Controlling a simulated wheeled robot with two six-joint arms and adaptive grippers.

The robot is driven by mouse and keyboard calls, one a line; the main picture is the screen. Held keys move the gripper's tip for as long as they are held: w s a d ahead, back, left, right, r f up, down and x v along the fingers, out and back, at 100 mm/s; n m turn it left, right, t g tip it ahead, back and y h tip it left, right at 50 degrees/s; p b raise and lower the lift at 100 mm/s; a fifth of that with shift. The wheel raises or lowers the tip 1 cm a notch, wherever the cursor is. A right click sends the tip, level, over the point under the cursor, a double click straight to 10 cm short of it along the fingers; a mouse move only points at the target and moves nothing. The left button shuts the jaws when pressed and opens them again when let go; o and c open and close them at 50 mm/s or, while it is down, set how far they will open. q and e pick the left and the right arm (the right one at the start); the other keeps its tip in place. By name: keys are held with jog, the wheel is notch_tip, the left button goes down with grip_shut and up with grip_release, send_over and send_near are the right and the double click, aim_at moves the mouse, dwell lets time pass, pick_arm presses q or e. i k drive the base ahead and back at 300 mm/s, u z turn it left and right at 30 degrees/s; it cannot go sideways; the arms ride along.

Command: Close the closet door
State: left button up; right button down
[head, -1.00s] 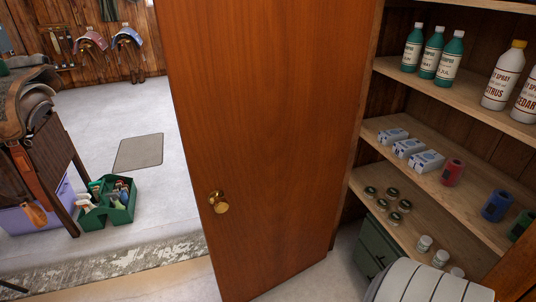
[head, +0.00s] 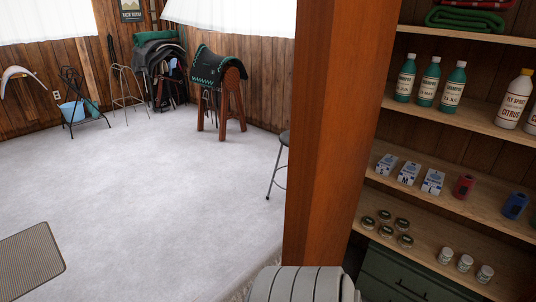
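The closet door (head: 345,130) is a reddish-brown wooden panel standing upright near the middle of the head view. I see it at a steep angle, so it looks like a narrow slab, and it stands open beside the closet shelves. Its knob does not show from here. The closet interior is in plain view to its right. Neither of my grippers is in view.
Closet shelves (head: 455,127) hold bottles, boxes, rolls and jars, above a dark green drawer unit (head: 415,277). Left of the door, the pale floor (head: 150,200) is wide and clear, with a grey mat (head: 28,262). A stool (head: 277,165) stands behind the door.

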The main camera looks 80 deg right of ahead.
aim_at(343, 49)
jog(key=i, duration=1.2)
jog(key=z, duration=3.95)
jog(key=i, duration=0.5)
jog(key=z, duration=0.85)
